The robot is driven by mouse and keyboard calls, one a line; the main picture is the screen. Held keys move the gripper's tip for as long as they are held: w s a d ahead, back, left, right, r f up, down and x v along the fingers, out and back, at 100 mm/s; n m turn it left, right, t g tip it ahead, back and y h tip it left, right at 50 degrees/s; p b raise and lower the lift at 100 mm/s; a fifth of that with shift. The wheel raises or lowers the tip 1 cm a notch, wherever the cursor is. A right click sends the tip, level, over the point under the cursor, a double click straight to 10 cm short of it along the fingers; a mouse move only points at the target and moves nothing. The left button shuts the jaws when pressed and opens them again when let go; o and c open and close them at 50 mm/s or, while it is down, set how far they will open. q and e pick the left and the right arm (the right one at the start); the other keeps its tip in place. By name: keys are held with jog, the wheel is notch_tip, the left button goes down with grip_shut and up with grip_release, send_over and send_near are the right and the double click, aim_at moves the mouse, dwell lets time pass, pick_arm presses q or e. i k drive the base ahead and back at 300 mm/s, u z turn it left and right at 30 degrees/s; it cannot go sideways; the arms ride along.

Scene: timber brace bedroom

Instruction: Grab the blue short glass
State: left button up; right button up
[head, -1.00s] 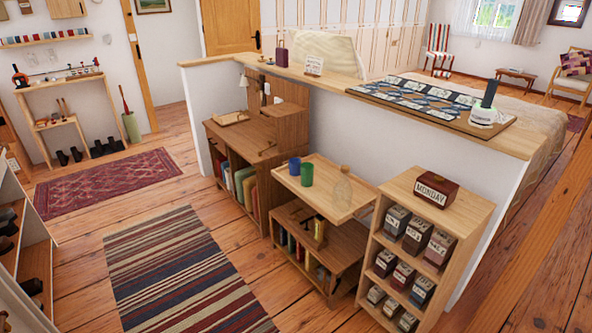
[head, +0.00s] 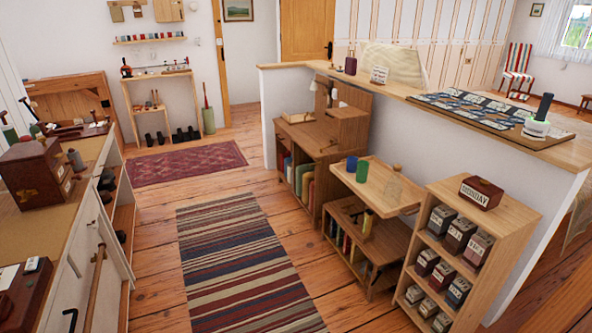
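A short blue glass (head: 351,164) stands upright on the light wooden tray top (head: 378,203) of a low shelf unit, right of the picture's middle. A green glass (head: 362,172) stands just in front of it and to its right. A clear, faint glass (head: 393,186) seems to stand farther right on the same top. Neither of my grippers is in view, so nothing shows of what they hold.
A striped rug (head: 245,262) lies on open floor before the shelf unit. A rack of labelled boxes (head: 478,210) stands right of it, a desk with books (head: 308,150) left. A half wall (head: 440,135) rises behind. A workbench (head: 85,160) lines the left side.

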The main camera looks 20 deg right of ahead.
aim_at(352, 165)
jog(key=u, duration=0.15)
jog(key=i, duration=1.15)
jog(key=z, duration=0.35)
jog(key=i, duration=1.3)
jog(key=z, duration=1.15)
jog(key=i, duration=0.75)
jog(key=z, duration=0.9)
